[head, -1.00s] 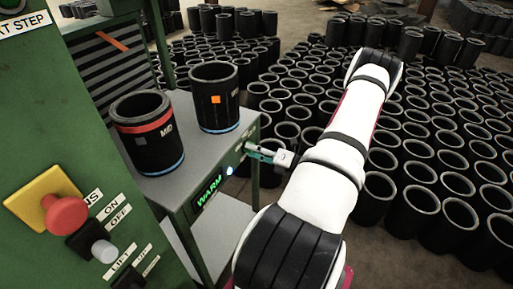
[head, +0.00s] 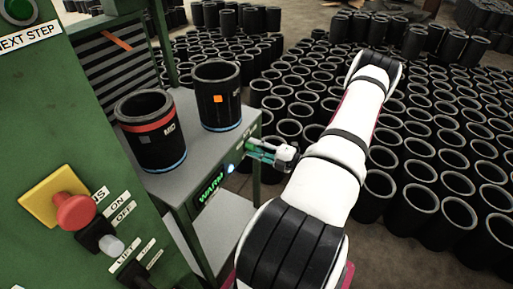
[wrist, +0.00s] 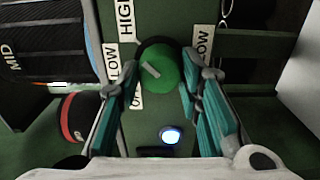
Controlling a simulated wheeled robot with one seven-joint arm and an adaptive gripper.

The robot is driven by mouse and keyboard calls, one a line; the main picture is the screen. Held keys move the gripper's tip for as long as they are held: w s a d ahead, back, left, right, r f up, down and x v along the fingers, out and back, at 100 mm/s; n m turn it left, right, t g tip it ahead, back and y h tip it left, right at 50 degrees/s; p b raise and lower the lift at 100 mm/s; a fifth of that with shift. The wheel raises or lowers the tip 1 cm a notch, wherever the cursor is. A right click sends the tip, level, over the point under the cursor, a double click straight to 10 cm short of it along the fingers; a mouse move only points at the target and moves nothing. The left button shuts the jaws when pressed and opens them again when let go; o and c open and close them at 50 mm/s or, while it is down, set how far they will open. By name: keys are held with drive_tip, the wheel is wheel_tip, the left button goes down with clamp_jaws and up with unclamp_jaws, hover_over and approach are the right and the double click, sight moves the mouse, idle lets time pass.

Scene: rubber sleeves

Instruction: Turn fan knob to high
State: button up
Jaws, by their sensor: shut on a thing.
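The fan knob (wrist: 160,66) is a round green knob with a grey pointer mark on its face, on a green panel in the wrist view. A HIGH label (wrist: 126,20) lies up and left of it, with LOW labels on its left and right. A further label beside the left finger is partly hidden. My gripper (wrist: 159,78) has its teal fingers on either side of the knob, shut on it. In the head view my gripper (head: 262,151) is at the front face of the grey table, and the knob is largely hidden there.
Two black sleeves (head: 152,145) (head: 217,108) stand on the grey table (head: 206,150). A green control post with a red button (head: 76,212) stands at left. Many sleeves crowd the floor at right.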

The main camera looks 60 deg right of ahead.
idle(0.3)
drive_tip(key=o, duration=1.2)
drive_tip(key=shift+c, duration=0.2)
drive_tip(key=s+d, duration=0.1)
drive_tip(key=s, duration=1.1)
